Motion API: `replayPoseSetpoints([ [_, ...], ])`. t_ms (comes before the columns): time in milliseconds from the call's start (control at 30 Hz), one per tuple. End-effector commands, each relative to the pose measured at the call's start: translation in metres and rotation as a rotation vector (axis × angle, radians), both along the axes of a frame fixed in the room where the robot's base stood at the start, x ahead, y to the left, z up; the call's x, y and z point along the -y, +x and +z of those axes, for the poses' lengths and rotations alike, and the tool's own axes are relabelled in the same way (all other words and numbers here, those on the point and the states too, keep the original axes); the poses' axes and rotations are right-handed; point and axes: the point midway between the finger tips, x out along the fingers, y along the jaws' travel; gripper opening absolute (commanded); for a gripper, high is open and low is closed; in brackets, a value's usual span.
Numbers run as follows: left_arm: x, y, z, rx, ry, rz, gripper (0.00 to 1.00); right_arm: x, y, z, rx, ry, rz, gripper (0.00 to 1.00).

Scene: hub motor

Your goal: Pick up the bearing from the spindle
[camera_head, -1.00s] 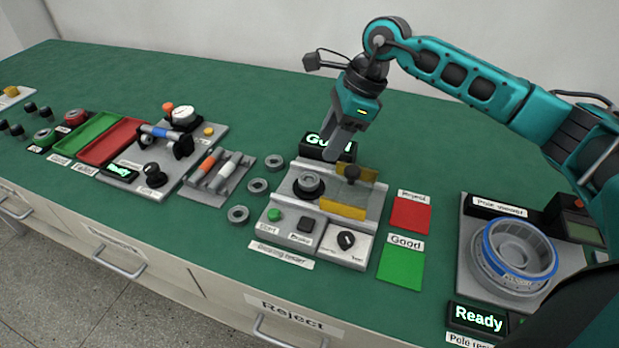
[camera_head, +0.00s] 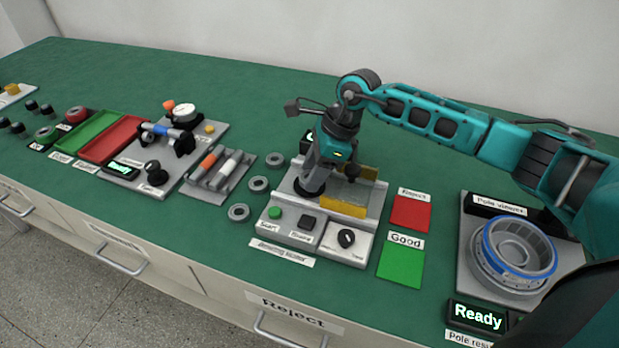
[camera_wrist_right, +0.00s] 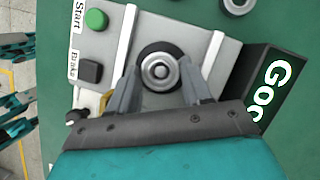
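The bearing (camera_wrist_right: 159,70) sits on the spindle of the bearing tester (camera_head: 318,241). In the wrist view it is a grey ring around the spindle's round metal top, with a dark ring about it. My right gripper (camera_wrist_right: 157,88) is above it, its two fingers apart and pointing down, one on each side of the bearing. I cannot tell whether the fingers touch it. In the head view my right gripper (camera_head: 313,185) largely hides the bearing and spindle. My left gripper is not in view.
Loose bearings (camera_head: 259,184) lie left of the tester. A yellow guard (camera_head: 345,206) stands right of the spindle. A red Reject pad (camera_head: 410,213) and a green Good pad (camera_head: 401,268) lie farther right, before the pole viewer (camera_head: 470,290). A lit display (camera_wrist_right: 272,92) stands behind.

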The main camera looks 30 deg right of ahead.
Motion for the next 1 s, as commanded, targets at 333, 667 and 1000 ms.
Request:
replayPoseSetpoints([
  [333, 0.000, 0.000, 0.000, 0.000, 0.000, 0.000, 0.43, 0.000, 0.000, 0.001, 0.000, 0.000, 0.000, 0.15],
  [667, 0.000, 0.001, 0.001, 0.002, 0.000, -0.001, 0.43, 0.000, 0.000, 0.004, 0.002, 0.000, 0.001, 0.08],
  [1000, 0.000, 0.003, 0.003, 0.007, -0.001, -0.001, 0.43, 0.001, 0.001, 0.050, 0.006, 0.001, 0.001, 0.08],
])
